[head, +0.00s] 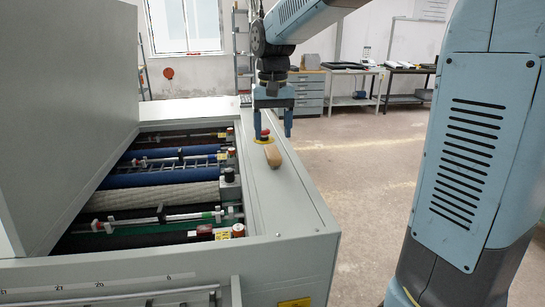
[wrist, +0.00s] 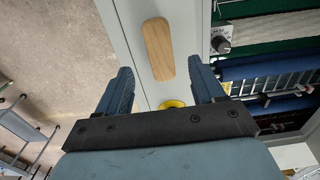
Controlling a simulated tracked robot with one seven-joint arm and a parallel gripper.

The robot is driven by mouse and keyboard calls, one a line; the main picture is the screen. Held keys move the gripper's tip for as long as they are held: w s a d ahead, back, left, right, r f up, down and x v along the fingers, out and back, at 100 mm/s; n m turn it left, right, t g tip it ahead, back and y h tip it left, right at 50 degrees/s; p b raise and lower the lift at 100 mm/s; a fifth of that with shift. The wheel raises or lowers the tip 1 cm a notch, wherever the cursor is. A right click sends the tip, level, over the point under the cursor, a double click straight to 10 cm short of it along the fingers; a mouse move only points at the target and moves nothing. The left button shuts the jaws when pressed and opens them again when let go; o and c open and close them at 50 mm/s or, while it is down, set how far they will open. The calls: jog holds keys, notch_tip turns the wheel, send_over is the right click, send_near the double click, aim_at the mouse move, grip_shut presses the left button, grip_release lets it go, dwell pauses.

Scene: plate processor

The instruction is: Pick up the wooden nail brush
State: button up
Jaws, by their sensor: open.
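The wooden nail brush (head: 273,155) is a light brown, rounded, oblong block. It lies on the grey right-hand rim of the plate processor (head: 285,195), just in front of a red button with a yellow collar (head: 262,137). In the wrist view the brush (wrist: 158,49) lies lengthwise beyond the fingertips, roughly between their lines. My gripper (head: 272,132) points down above the rim near the button, with its fingers apart and empty. In the wrist view my gripper (wrist: 164,75) shows both blue fingers spread, with the yellow collar (wrist: 172,104) between them.
The processor's open bay with rollers (head: 160,195) lies left of the rim, and its raised grey cover (head: 65,110) stands at the far left. A black knob (head: 229,173) stands beside the rim. The floor to the right is clear; benches (head: 355,98) stand far back.

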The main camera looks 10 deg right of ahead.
aim_at(273, 151)
jog(key=shift+w+f, duration=0.1)
jog(key=shift+f, duration=2.8)
jog(key=c, duration=1.2)
jog(key=shift+c, duration=0.2)
jog(key=shift+r, duration=0.1)
